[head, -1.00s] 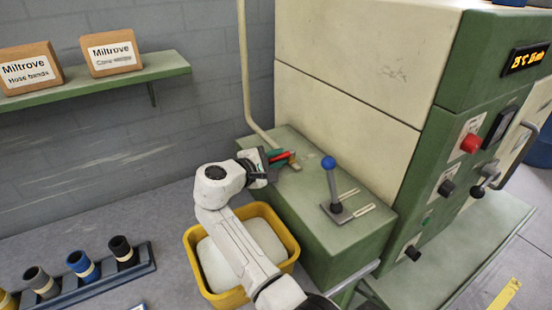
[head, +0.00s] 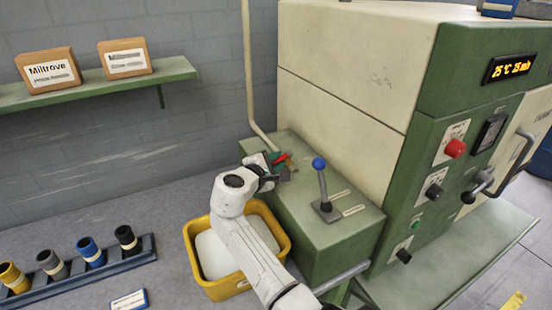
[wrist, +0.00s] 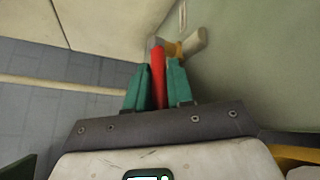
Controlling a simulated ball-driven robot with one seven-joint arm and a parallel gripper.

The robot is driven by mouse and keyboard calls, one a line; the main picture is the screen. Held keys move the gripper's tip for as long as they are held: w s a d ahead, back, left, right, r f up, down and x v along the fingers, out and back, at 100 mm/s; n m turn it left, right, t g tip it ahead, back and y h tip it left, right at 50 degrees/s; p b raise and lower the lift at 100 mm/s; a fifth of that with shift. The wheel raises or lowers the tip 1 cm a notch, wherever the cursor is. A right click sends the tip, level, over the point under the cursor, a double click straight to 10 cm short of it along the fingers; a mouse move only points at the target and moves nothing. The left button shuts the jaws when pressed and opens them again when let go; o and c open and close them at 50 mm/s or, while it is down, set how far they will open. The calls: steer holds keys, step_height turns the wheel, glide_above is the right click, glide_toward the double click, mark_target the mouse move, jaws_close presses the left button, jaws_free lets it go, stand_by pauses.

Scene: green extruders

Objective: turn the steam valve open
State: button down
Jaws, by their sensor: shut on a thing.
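The steam valve shows as a red lever (head: 281,159) at the foot of a pale pipe (head: 247,60), on top of the green housing. In the wrist view the red lever (wrist: 158,76) stands between two teal fingers, with a brass part (wrist: 179,50) and a pale pipe end (wrist: 194,42) just beyond. My gripper (head: 276,162) is shut on the red lever; it also shows in the wrist view (wrist: 158,90). The fingers hide part of the lever, and most of the valve body is hidden in the head view.
A lever with a blue knob (head: 319,163) stands on the green housing (head: 330,245), right of my gripper. A yellow tub (head: 222,290) sits below my arm. The cream and green machine (head: 350,75) rises behind. A shelf (head: 100,88) with two boxes hangs at left.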

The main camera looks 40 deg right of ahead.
steer(key=shift+s+f, duration=0.1)
steer(key=c, duration=1.4)
jaws_free()
steer(key=shift+o, duration=0.2)
steer(key=b+v, duration=0.1)
steer(key=v, duration=0.9)
steer(key=shift+a+b, duration=0.35)
steer(key=shift+b, duration=0.05)
steer(key=shift+s, duration=0.15)
